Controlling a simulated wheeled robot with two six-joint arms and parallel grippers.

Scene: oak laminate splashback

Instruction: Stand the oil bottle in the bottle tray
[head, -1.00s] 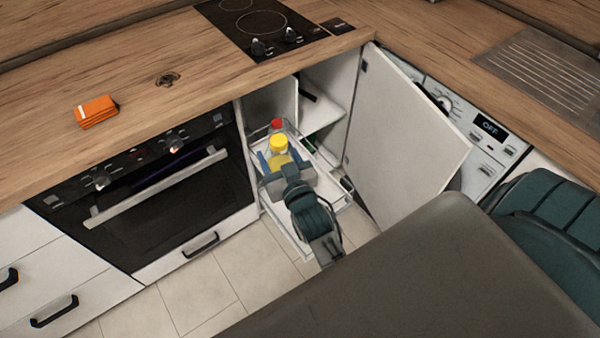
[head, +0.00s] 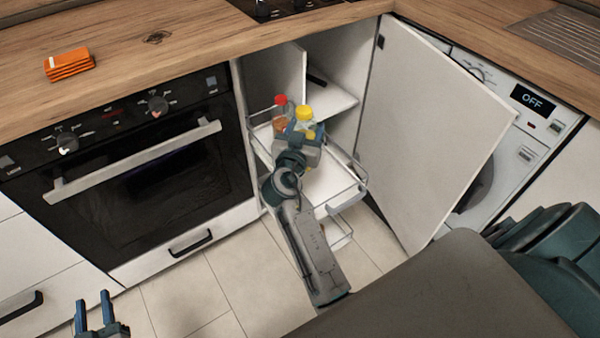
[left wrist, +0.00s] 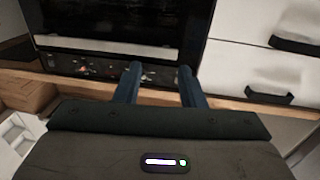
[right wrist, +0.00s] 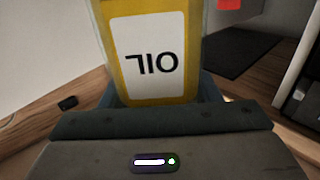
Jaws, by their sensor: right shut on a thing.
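The oil bottle (head: 304,114), with a yellow cap, is in my right gripper (head: 304,133) over the back part of the pulled-out bottle tray (head: 332,189). In the right wrist view its yellow body and OIL label (right wrist: 150,60) fill the space between the fingers; the label reads upside down. My gripper hides the bottle's base, so I cannot tell whether it touches the tray. My left gripper (head: 94,312) is open and empty, low in front of the oven; its parted fingers also show in the left wrist view (left wrist: 160,85).
A red-capped bottle (head: 281,112) stands in the tray just left of the oil bottle. Wire rails edge the tray, and a lower tray (head: 337,236) sits beneath. The open cabinet door (head: 430,130) is at right, the oven (head: 130,175) at left.

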